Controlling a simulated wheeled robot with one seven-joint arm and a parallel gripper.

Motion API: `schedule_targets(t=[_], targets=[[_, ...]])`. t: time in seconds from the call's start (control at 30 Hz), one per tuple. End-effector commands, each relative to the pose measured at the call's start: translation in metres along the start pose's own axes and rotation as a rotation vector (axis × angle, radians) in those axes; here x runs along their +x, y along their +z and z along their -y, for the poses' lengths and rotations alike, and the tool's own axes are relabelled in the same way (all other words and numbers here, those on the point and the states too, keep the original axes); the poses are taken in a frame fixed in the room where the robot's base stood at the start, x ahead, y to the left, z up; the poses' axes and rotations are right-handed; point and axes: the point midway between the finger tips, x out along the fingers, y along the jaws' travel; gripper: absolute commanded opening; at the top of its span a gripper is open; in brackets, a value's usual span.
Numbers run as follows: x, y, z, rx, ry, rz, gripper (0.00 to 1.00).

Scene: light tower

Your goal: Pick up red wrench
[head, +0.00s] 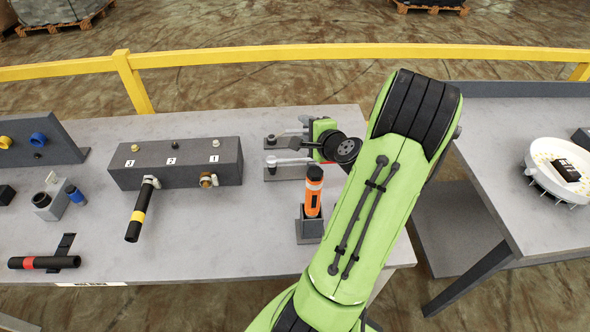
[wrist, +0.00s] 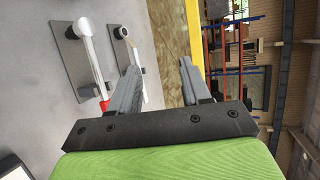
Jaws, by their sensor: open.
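In the wrist view, a long pale tool (wrist: 93,55) runs from a grey plate toward me and shows a red part (wrist: 105,104) at its near end; I take it for the red wrench. It lies left of my gripper (wrist: 157,66), apart from the fingers. My gripper is open, and nothing shows between its fingers. A second pale tool (wrist: 131,55) stands beside it, partly hidden behind the left finger. In the head view, two pale tools lie on dark plates, the nearer one (head: 292,161) running toward my gripper. No red shows on them there, and my arm hides much of the gripper.
An orange and black tool (head: 313,192) stands in a holder near the front edge. A dark numbered block (head: 175,163) with a handle is to the left. A yellow rail (head: 300,55) runs behind the table (head: 230,240). A second table (head: 520,170) is at right.

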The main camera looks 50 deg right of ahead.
Motion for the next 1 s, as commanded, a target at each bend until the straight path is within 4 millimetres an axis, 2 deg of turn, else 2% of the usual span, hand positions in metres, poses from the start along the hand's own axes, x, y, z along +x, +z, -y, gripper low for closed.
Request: schedule_targets(t=[0.03, 0.17, 0.4, 0.53, 0.63, 0.77, 1.0], targets=[[0.006, -0.003, -0.017, 0.0, 0.0, -0.001, 0.47], [0.017, -0.007, -0.043, 0.0, 0.0, -0.001, 0.47], [0.041, -0.018, -0.107, 0.0, 0.0, -0.001, 0.47], [0.051, -0.022, -0.134, 0.0, 0.0, -0.001, 0.47], [0.056, -0.024, -0.145, 0.0, 0.0, -0.001, 0.47], [0.059, -0.024, -0.146, -0.001, 0.0, 0.0, 0.47], [0.092, -0.024, -0.143, -0.001, -0.001, 0.003, 0.47]])
